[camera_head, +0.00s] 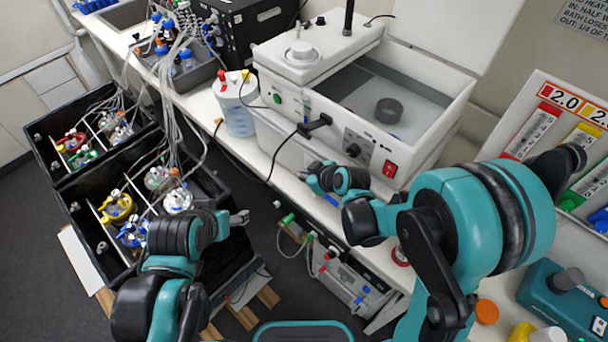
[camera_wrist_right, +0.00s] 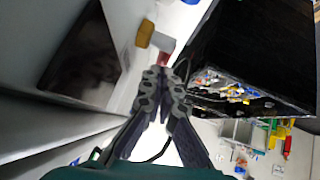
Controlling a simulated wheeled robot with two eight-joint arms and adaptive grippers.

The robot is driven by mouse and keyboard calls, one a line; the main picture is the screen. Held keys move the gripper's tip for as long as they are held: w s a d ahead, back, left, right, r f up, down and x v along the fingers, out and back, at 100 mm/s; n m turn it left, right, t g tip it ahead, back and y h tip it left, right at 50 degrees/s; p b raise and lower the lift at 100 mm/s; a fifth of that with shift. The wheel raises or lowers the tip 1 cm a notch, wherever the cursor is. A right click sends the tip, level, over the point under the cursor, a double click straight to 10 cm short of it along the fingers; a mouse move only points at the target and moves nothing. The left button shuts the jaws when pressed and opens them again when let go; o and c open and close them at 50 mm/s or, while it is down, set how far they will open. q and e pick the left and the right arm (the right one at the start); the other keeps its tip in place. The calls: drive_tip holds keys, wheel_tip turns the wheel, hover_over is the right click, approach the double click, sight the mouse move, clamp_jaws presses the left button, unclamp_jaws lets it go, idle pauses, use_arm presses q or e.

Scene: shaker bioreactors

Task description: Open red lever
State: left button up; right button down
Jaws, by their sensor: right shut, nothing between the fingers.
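Several small red parts show in the head view: a red piece (camera_head: 223,79) on top of the white jug (camera_head: 237,108), and a red-topped fitting (camera_head: 72,140) in the black shaker box at the left. I cannot tell for sure which is the lever. My right gripper (camera_head: 306,174) is in front of the white water bath, small and partly covered by its own wrist. In the right wrist view its fingers (camera_wrist_right: 165,82) are shut and empty, with a red block (camera_wrist_right: 166,50) just beyond the tips; contact is unclear. My left gripper (camera_head: 241,218) is beside the black box, its fingers small.
The white water bath (camera_head: 440,108) stands on the bench behind my right gripper. Tubes and cables run from the rack (camera_head: 190,75) down into the black box (camera_head: 70,183). A colored-label rack (camera_head: 540,112) and a teal device (camera_head: 560,305) are at the right.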

drive_tip(key=shift+w+a+f+g+h+p, duration=0.15)
drive_tip(key=shift+a+g+h+p, duration=0.15)
drive_tip(key=shift+g+h, duration=0.25)
idle(0.4)
drive_tip(key=shift+g, duration=0.25)
drive_tip(key=shift+w+a+f+g+h, duration=0.15)
drive_tip(key=shift+g+h, duration=0.15)
drive_tip(key=shift+h, duration=0.15)
drive_tip(key=shift+w+f, duration=0.15)
drive_tip(key=shift+f, duration=0.1)
drive_tip(key=shift+b+x, duration=0.85)
drive_tip(key=shift+b, duration=0.6)
drive_tip(key=shift+r, duration=0.1)
drive_tip(key=shift+s+d+r, duration=0.35)
drive_tip(key=shift+s+d, duration=0.1)
drive_tip(key=shift+s, duration=0.2)
